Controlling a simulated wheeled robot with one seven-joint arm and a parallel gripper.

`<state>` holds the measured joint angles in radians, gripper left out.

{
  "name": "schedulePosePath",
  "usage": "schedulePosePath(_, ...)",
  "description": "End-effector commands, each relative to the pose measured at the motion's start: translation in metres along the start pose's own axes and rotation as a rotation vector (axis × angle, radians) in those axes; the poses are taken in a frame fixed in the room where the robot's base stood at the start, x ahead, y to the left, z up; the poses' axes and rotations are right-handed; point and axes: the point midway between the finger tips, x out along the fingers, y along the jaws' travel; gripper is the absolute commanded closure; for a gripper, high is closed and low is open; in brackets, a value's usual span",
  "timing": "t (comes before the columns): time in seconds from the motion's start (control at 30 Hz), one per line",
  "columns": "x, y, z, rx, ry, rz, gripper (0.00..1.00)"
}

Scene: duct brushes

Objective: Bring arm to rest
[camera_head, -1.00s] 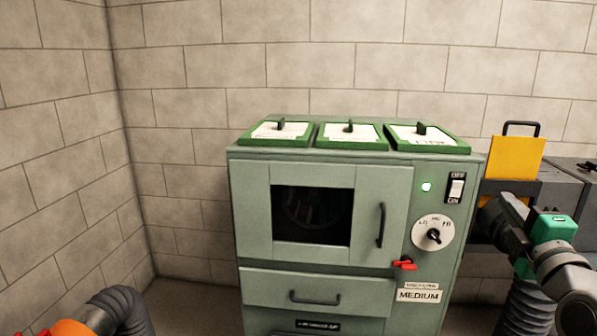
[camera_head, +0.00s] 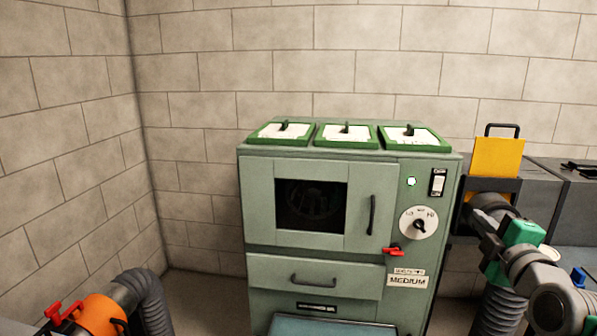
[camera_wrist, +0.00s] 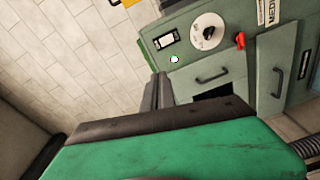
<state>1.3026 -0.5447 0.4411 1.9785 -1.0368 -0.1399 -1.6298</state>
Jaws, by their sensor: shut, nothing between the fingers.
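My arm (camera_head: 538,268), grey with a green section, is folded at the lower right of the head view, in front of the dark grey units. In the wrist view my gripper (camera_wrist: 158,82) shows as two dark fingers side by side beyond the green housing. It is shut and empty. The green cabinet (camera_head: 262,210) stands in the middle of the head view, with its windowed door and drawer closed. In the wrist view its front shows tilted (camera_wrist: 225,72). I cannot tell the exact gap between the fingers and the cabinet.
Three green-framed lids (camera_head: 345,135) lie on the cabinet top. A red lever (camera_head: 393,250) sits below the dial (camera_head: 418,223). A yellow panel (camera_head: 497,156) stands behind my arm. An orange fitting with a hose (camera_head: 100,313) is at the lower left. Floor shows left of the cabinet.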

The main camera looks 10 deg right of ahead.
Motion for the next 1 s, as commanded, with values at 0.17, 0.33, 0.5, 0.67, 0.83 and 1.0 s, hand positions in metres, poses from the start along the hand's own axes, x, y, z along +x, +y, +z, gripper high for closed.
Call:
schedulePosePath(0.17, 0.018, -0.02, -0.046, 0.16, 0.031, -0.158, 1.0)
schedulePosePath(0.33, 0.024, -0.053, -0.102, 0.358, 0.015, -0.375, 1.0)
schedulePosePath(0.5, -0.005, -0.095, -0.179, 0.617, -0.12, -0.688, 1.0)
schedulePosePath(0.67, -0.08, -0.128, -0.238, 0.839, -0.445, -0.961, 1.0)
schedulePosePath(0.83, -0.148, -0.141, -0.253, 0.949, -0.769, -1.042, 1.0)
schedulePosePath(1.0, -0.166, -0.148, -0.251, 0.978, -0.866, -1.039, 1.0)
